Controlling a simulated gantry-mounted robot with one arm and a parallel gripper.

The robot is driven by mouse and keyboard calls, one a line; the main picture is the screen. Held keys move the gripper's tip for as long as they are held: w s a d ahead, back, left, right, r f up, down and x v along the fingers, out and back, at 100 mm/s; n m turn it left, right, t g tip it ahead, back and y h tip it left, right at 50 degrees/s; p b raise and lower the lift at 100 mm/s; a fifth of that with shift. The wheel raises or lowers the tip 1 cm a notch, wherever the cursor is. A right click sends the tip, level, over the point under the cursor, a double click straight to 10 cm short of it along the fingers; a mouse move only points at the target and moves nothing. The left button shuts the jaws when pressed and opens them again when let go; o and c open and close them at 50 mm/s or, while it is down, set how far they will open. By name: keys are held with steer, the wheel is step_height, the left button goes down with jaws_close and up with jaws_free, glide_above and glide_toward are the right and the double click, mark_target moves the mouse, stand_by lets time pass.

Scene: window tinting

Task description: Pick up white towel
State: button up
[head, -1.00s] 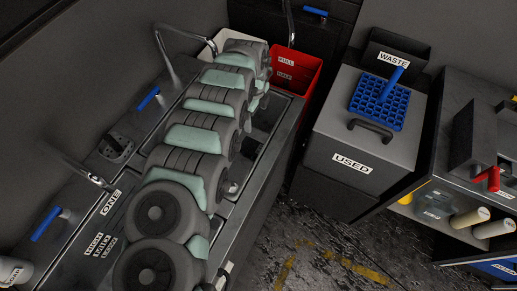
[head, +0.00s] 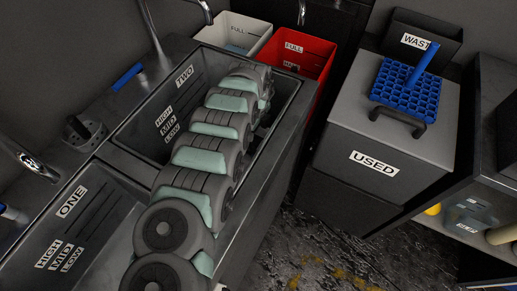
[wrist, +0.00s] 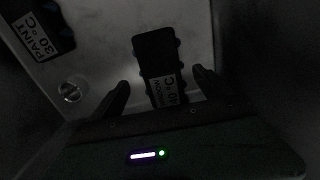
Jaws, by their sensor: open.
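I cannot make out a white towel in either current view. In the wrist view my gripper (wrist: 160,77) is open, with one dark finger on each side of a black item (wrist: 153,48) labelled "WINDOW 40°C". I cannot tell whether the fingers touch this item. A second black item (wrist: 38,30), labelled "PAINT 30°C", is at the upper left on a pale grey surface (wrist: 95,65). In the head view my arm reaches over the sinks, and its gripper end is hidden.
Sink one (head: 45,208) and sink two (head: 150,125) are at left. A white bin (head: 232,35) and a red bin (head: 312,55) stand behind. The "USED" box (head: 350,125) carries a blue grid (head: 408,92). A shelf unit (head: 490,185) is at right.

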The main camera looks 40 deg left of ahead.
mark_target(257, 144)
steer(key=f+b, duration=0.3)
steer(key=f, duration=0.4)
steer(key=shift+d+f, duration=0.1)
steer(key=shift+d, duration=0.1)
steer(key=shift+w, duration=0.1)
steer(key=shift+c, duration=0.2)
steer(key=c, duration=1.5)
steer(key=shift+c, duration=0.3)
steer(key=shift+r, duration=0.2)
